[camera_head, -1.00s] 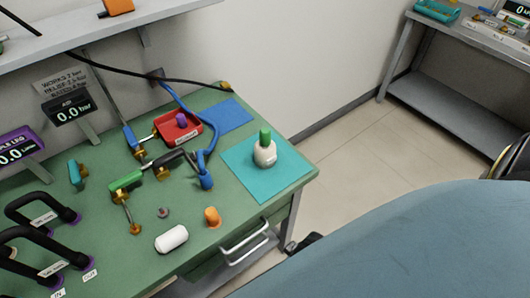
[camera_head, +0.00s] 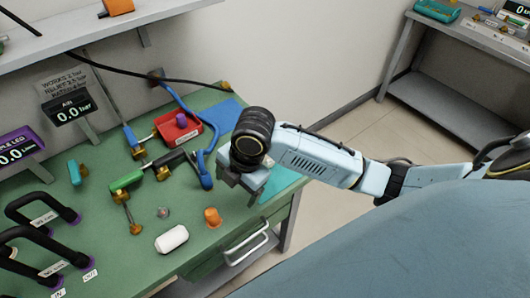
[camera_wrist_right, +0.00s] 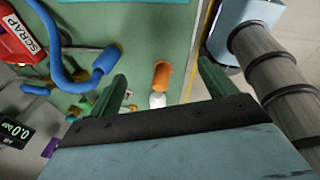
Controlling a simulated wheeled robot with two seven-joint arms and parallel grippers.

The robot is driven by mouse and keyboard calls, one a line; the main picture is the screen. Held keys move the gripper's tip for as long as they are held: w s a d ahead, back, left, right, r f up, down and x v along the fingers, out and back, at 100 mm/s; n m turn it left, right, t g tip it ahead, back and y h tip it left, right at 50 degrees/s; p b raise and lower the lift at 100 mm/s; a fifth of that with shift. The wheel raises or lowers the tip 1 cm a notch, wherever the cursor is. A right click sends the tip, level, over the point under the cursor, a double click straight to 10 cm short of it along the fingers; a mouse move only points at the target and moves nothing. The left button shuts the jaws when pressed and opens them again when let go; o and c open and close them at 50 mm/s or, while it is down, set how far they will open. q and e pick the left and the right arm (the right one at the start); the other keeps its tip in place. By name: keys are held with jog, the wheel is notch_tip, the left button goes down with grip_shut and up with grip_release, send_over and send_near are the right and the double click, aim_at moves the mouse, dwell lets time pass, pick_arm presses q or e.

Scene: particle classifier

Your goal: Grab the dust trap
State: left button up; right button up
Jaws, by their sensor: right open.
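I cannot tell for sure which piece is the dust trap. An orange knob-like piece (camera_head: 212,217) stands near the bench's front edge, with a white cylinder (camera_head: 172,238) lying to its left. My left gripper is out of view.
A red scrap tray (camera_head: 180,131) with a purple piece, a blue hose (camera_head: 182,100) and brass fittings (camera_head: 136,228) crowd the bench. A teal mat (camera_head: 284,183) lies partly under my arm. Black handles (camera_head: 42,205) stand at left. A drawer handle (camera_head: 248,248) juts out in front.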

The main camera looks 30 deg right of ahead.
jog(key=w+d+r+n, duration=0.2)
jog(key=w+d+r, duration=0.1)
jog(key=d, duration=0.1)
jog(key=w+d+r+n+g+h, duration=0.1)
jog(key=w+d+r+n, duration=0.2)
jog(key=d, duration=0.2)
jog(key=w+d+r+n+h, duration=0.1)
jog(key=w+d+r+n, duration=0.2)
jog(key=w+d+r, duration=0.1)
jog(key=shift+d+g, duration=0.2)
jog(key=shift+g, duration=0.1)
jog(key=shift+d, duration=0.1)
notch_tip(320, 180, down, 8)
jog(key=shift+r+b, duration=0.15)
jog(key=shift+b, duration=0.25)
jog(key=shift+s+d+f, duration=0.1)
jog(key=shift+d+f, duration=0.05)
jog(key=shift+f, duration=1.2)
jog(key=shift+s+d+f, duration=0.1)
jog(key=shift+f, duration=1.25)
jog(key=shift+c, duration=0.2)
jog(key=c, duration=1.2)
